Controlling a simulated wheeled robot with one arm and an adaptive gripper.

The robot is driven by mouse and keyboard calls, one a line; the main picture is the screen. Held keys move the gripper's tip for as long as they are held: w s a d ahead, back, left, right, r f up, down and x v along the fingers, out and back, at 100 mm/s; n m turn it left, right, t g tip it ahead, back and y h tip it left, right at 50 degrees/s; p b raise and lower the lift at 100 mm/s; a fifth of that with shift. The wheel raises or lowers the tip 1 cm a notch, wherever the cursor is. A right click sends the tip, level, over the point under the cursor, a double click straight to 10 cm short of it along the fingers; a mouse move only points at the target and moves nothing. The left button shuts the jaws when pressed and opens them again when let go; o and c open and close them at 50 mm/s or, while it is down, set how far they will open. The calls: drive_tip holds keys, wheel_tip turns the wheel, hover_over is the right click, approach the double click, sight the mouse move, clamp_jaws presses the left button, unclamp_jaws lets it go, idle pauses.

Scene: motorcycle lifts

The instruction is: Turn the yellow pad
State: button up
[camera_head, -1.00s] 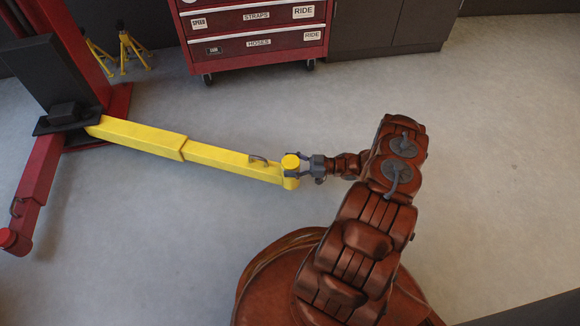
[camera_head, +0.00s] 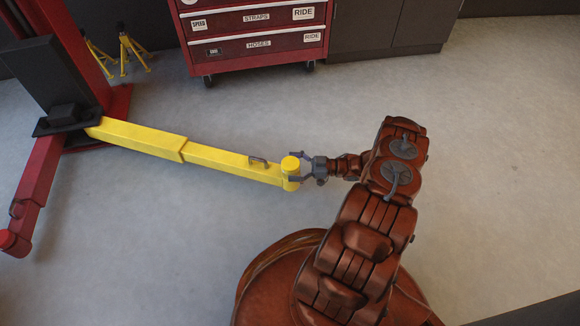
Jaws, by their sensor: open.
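The yellow pad (camera_head: 290,164) is a round cap at the right end of the yellow lift arm (camera_head: 227,162). My gripper (camera_head: 296,168) reaches it from the right. Its grey fingers are open, and their tips are close beside the pad. I cannot tell from this view whether they touch it. A small grey handle stands on the lift arm just left of the pad.
The yellow arm joins a red lift post (camera_head: 75,45) at the left. A red arm (camera_head: 35,195) with a red pad extends toward the front left. A red tool chest (camera_head: 255,45) and yellow stands (camera_head: 133,50) are at the back. Floor around the pad is clear.

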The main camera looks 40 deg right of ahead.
drive_tip(key=v, duration=1.1)
drive_tip(key=shift+d, duration=0.15)
